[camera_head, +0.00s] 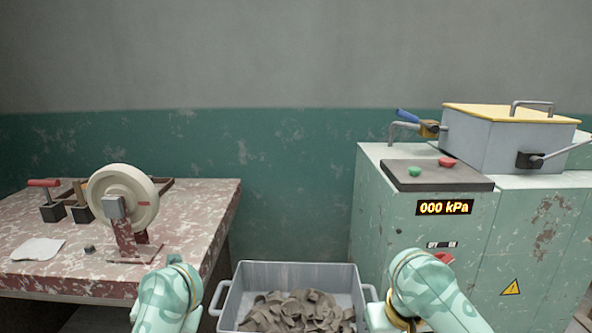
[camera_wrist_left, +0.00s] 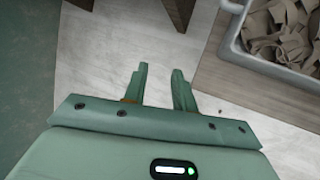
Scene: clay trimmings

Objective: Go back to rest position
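In the wrist view my left gripper (camera_wrist_left: 160,88) points down over the pale floor. Its two green fingers stand apart with nothing between them. In the head view only parts of my two arms show at the bottom edge, and neither gripper's fingers can be seen there. A grey bin (camera_head: 290,268) full of clay trimmings (camera_head: 300,310) stands between my arms. The bin's corner (camera_wrist_left: 232,45) also shows at the upper right of the wrist view, to the right of my left gripper and apart from it.
A worn red table (camera_head: 195,215) at the left holds a wheel device (camera_head: 140,195), a white cloth (camera_head: 38,249) and small tools. At the right a green machine (camera_head: 385,220) carries a lidded metal box (camera_head: 500,140) and a display reading 000 kPa (camera_head: 444,207).

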